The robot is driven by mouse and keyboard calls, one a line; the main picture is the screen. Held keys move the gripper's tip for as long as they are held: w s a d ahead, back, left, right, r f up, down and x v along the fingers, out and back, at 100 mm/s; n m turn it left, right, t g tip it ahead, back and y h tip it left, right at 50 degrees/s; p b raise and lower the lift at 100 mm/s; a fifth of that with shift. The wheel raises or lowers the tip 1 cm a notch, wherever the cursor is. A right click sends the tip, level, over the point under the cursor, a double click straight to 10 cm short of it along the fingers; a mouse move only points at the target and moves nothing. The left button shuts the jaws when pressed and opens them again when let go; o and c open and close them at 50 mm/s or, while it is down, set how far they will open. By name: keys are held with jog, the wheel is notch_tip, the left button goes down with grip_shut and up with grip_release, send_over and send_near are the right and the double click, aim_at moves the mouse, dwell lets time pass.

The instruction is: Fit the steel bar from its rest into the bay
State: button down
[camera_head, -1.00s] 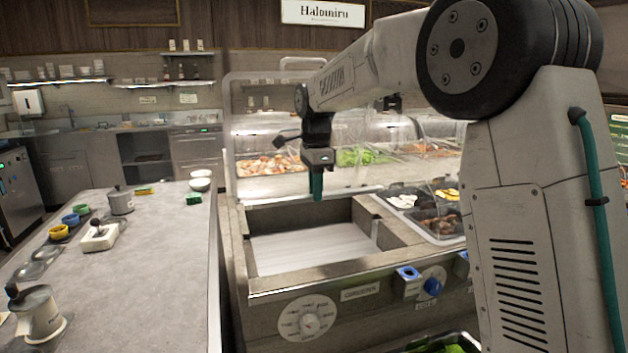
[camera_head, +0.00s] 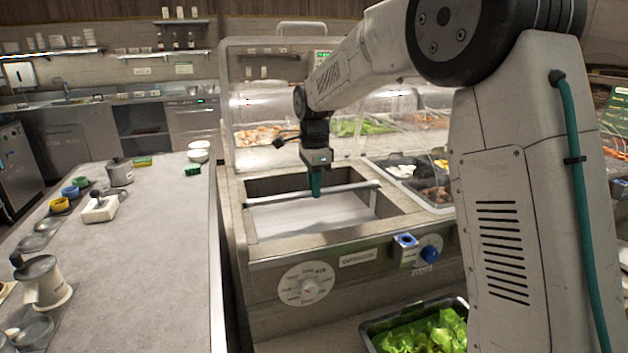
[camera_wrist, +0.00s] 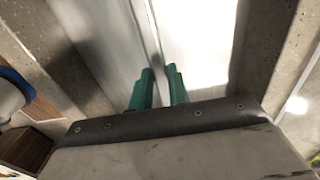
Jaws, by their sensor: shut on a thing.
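The steel bar (camera_head: 350,188) is a thin bright rod lying crosswise over the open bay (camera_head: 300,244), a sunken rectangular well with a pale floor in the counter. My gripper (camera_head: 316,190) points down with its green fingers shut on the bar near its middle. The bar's left end is near the bay's left wall and its right end is near the right rim. I cannot tell whether the ends touch. In the wrist view, the bar (camera_wrist: 152,35) runs away from between my fingers (camera_wrist: 160,88), above the pale bay floor. The bar's rest is not clearly seen.
A clear guard (camera_head: 232,110) stands behind the bay at left. Food pans (camera_head: 400,163) lie to the right. A lettuce tray (camera_head: 375,330) is below; a grey worktop (camera_head: 140,240) is at left.

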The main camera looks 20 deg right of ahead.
jog(key=shift+a+f, duration=0.15)
jog(key=shift+f, duration=0.4)
dwell(0.7)
jog(key=c, duration=1.3)
grip_release()
jog(key=shift+o, duration=0.2)
jog(key=shift+r, duration=0.1)
notch_tip(320, 180, up, 8)
jog(key=shift+f, duration=0.2)
